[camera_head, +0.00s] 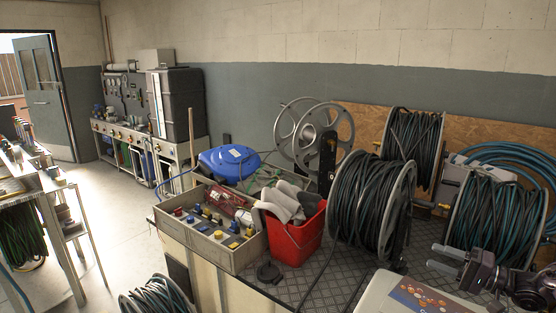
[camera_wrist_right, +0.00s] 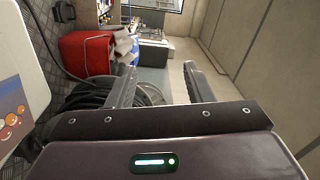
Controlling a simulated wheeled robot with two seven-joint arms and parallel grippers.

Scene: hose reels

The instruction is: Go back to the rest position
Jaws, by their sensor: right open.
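My right gripper (camera_head: 443,257) is at the lower right of the head view, beside and in front of a reel of dark and teal hose (camera_head: 497,215). Its two fingers are apart with nothing between them. In the right wrist view the open fingers (camera_wrist_right: 158,88) point toward the red bucket (camera_wrist_right: 86,55) and the far wall, with a dark hose reel (camera_wrist_right: 90,93) partly hidden behind the left finger. My left gripper does not show in the head view.
Open floor (camera_head: 115,220) lies to the left.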

